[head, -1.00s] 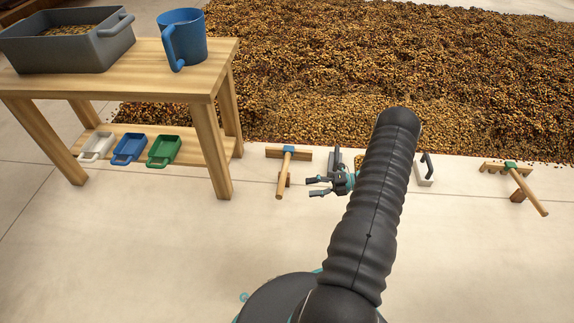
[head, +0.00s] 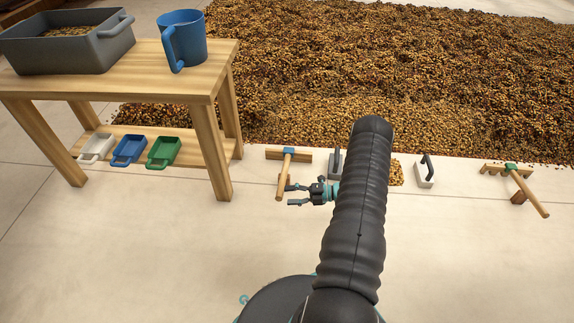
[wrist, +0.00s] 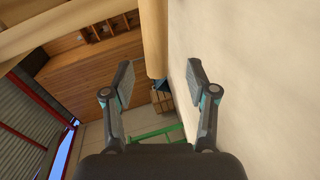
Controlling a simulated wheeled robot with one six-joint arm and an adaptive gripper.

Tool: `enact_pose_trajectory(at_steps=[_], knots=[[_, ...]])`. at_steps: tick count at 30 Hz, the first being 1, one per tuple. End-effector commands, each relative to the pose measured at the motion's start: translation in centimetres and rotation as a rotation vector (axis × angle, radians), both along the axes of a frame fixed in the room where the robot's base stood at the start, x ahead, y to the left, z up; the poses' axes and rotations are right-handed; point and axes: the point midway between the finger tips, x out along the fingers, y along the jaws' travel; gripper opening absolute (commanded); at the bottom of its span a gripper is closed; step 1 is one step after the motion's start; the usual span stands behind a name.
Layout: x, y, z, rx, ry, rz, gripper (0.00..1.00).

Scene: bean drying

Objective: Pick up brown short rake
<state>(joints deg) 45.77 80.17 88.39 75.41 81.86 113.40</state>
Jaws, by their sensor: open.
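A brown wooden tool with a blue joint and a plain, flat crosspiece (head: 283,180) lies on the floor right of the table, its handle towards me. A second brown wooden tool with a toothed head (head: 526,190) lies at the far right. Both are short; I cannot tell for sure which is the named rake. My gripper (head: 290,195) is open, low and pointing left, with its fingertips close to the left tool's handle end. In the wrist view, a round wooden piece, apparently that handle (wrist: 154,40), shows between the open fingers, not gripped.
A wooden table (head: 222,150) stands at left with a grey bin (head: 70,57) and a blue jug (head: 188,40) on top. White, blue and green scoops lie on its shelf. Grey-handled tools (head: 425,172) stand along the bean bed (head: 400,80). The front floor is clear.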

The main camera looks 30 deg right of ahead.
Motion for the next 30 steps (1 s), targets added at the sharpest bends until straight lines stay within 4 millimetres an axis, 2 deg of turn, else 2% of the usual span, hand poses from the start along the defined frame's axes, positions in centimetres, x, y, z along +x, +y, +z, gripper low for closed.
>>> enact_pose_trajectory(at_steps=[9,17,18,24,25,30], knots=[[2.6,3.2,-0.5,0.000,0.001,0.003,0.58],[2.9,3.7,-0.6,-0.001,0.001,0.000,0.58],[2.9,3.7,-0.6,-0.001,0.001,0.000,0.55],[2.9,3.7,-0.6,0.000,0.000,0.000,0.05],[2.9,3.7,-0.6,0.000,0.000,0.000,0.00],[2.9,3.7,-0.6,-0.001,0.001,0.000,0.00]])
